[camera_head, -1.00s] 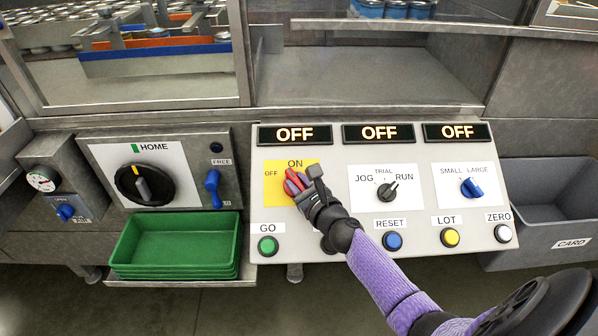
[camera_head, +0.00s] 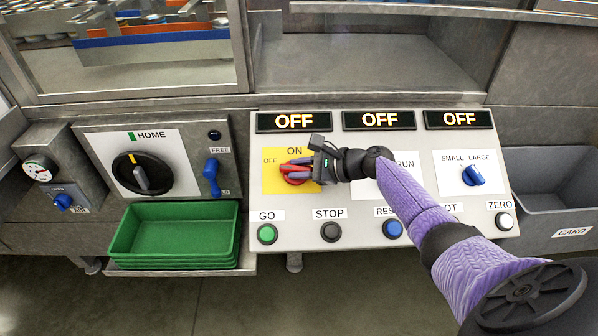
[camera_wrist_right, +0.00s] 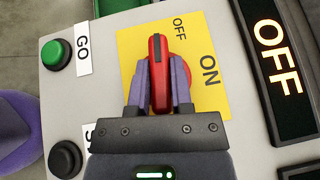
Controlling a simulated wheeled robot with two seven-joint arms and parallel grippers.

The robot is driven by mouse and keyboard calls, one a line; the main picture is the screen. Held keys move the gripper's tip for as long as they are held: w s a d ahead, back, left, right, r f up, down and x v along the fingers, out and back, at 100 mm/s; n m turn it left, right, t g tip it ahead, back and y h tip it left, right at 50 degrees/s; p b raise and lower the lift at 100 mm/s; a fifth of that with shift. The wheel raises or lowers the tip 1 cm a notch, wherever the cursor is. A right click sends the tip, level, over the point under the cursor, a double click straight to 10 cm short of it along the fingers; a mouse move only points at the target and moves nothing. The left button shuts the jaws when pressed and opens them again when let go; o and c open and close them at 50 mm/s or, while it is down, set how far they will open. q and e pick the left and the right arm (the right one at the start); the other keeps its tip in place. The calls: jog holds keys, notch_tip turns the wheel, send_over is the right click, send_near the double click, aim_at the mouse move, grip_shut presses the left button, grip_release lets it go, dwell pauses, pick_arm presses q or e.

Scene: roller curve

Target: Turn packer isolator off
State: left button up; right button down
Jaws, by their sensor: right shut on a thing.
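The packer isolator is a red rotary handle (camera_head: 295,171) on a yellow plate (camera_head: 272,184) marked OFF and ON, at the left of the sloping panel. My right gripper (camera_head: 308,171) reaches it from the right and is shut on the handle. In the right wrist view the red handle (camera_wrist_right: 158,50) stands between the two purple fingers of the gripper (camera_wrist_right: 159,72). In the head view the handle lies roughly level, its end pointing left, just below the OFF mark. My left gripper is not in view.
Three lit displays (camera_head: 294,121) above all read OFF. GO (camera_head: 267,233), STOP (camera_head: 331,231) and RESET (camera_head: 392,229) buttons line the panel's lower edge. My right forearm covers part of the JOG/TRIAL/RUN plate. A green tray (camera_head: 176,237) stands to the left.

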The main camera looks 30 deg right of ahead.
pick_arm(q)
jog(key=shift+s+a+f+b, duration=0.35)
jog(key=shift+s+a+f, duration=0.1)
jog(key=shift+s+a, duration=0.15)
pick_arm(e)
jog(key=shift+n+g+y, duration=0.3)
jog(key=shift+n+g, duration=0.4)
jog(key=shift+n, duration=0.1)
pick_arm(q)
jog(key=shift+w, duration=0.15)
pick_arm(e)
jog(key=c, duration=0.5)
grip_release()
jog(key=shift+a, duration=0.1)
jog(key=shift+s+d+r, duration=0.15)
jog(key=shift+d+r, duration=0.1)
jog(key=p+v, duration=0.3)
jog(key=v, duration=0.5)
jog(key=shift+s+d+r, duration=0.2)
jog(key=shift+s+d, duration=0.05)
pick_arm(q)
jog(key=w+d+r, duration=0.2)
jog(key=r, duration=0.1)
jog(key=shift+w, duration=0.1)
pick_arm(e)
jog(key=shift+s+d, duration=0.15)
